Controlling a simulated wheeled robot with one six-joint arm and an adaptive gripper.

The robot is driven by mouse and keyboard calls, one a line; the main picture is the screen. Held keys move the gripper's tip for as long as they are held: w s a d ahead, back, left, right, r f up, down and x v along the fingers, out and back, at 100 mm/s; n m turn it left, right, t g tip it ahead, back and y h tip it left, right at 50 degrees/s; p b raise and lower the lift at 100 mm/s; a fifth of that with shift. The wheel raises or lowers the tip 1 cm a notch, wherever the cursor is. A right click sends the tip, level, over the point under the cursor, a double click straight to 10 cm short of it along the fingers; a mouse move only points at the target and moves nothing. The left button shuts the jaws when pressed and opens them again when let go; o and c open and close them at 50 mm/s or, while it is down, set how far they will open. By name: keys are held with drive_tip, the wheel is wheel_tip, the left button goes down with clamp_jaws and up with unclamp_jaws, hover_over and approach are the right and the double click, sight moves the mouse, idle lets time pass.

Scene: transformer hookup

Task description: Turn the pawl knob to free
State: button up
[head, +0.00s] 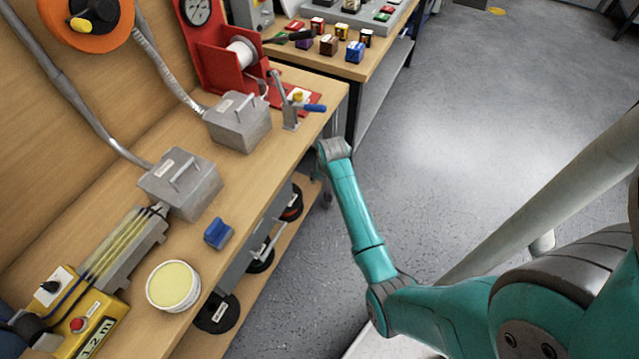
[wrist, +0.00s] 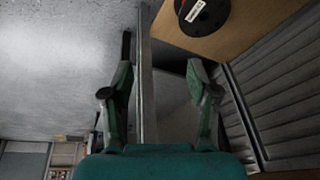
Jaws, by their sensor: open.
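No label that I can read marks the pawl knob, so I cannot tell which part it is. A red winch stand (head: 205,45) with a dial and a pale drum stands at the back of the bench. An orange reel (head: 95,38) with a yellow knob (head: 79,25) is at the upper left. My gripper (wrist: 160,65) is open and empty, its fingers wide apart. In the head view it is mostly hidden beside the bench's front edge.
The wooden bench (head: 110,215) carries two grey boxes (head: 180,185) (head: 238,122), a blue block (head: 218,233) and a round tub (head: 173,286). Black spools lie on the lower shelf; one spool (wrist: 203,15) shows near my fingers. Grey floor (head: 450,150) is clear to the right.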

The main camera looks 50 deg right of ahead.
drive_tip(key=shift+s+a+f, duration=0.15)
drive_tip(key=shift+a+f, duration=0.25)
drive_tip(key=shift+a, duration=0.35)
